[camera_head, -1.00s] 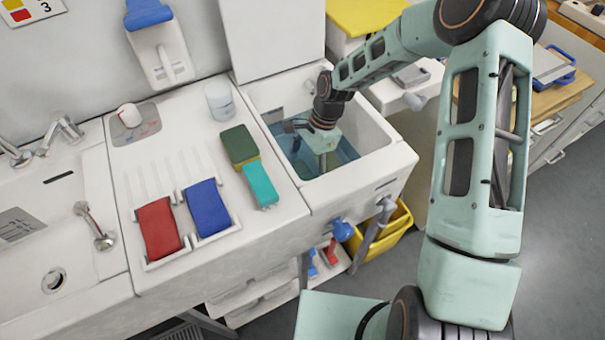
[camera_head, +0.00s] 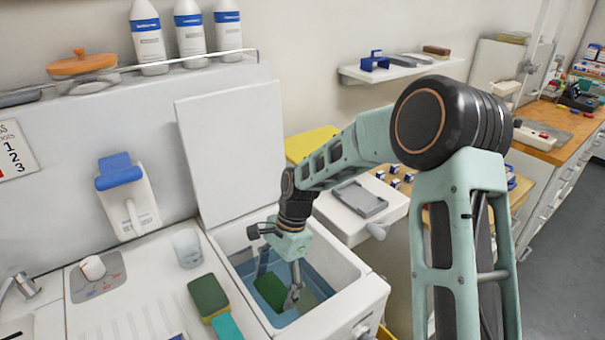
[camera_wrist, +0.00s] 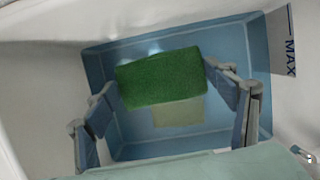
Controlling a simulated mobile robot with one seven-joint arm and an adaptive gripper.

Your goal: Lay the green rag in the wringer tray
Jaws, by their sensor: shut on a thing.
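The green rag (camera_wrist: 160,78) is in the blue-lined sink basin, between the fingers of my gripper (camera_wrist: 162,92). It also shows in the head view (camera_head: 270,287), beside the gripper (camera_head: 293,288). My gripper reaches down into the basin and is shut on the rag; the left finger's contact is hard to see. A pale yellowish patch (camera_wrist: 180,112) lies below the rag; I cannot tell what it is. A white unit with a grey recessed tray (camera_head: 360,198), which looks like the wringer tray, stands right of the sink, with nothing in it.
The sink's white rim (camera_head: 352,297) surrounds the basin. A green-and-yellow sponge (camera_head: 208,298), a teal piece (camera_head: 226,327) and a clear cup (camera_head: 187,248) stand on the left counter. A raised white panel (camera_head: 232,150) is behind the sink. A yellow item (camera_head: 312,143) is behind the tray.

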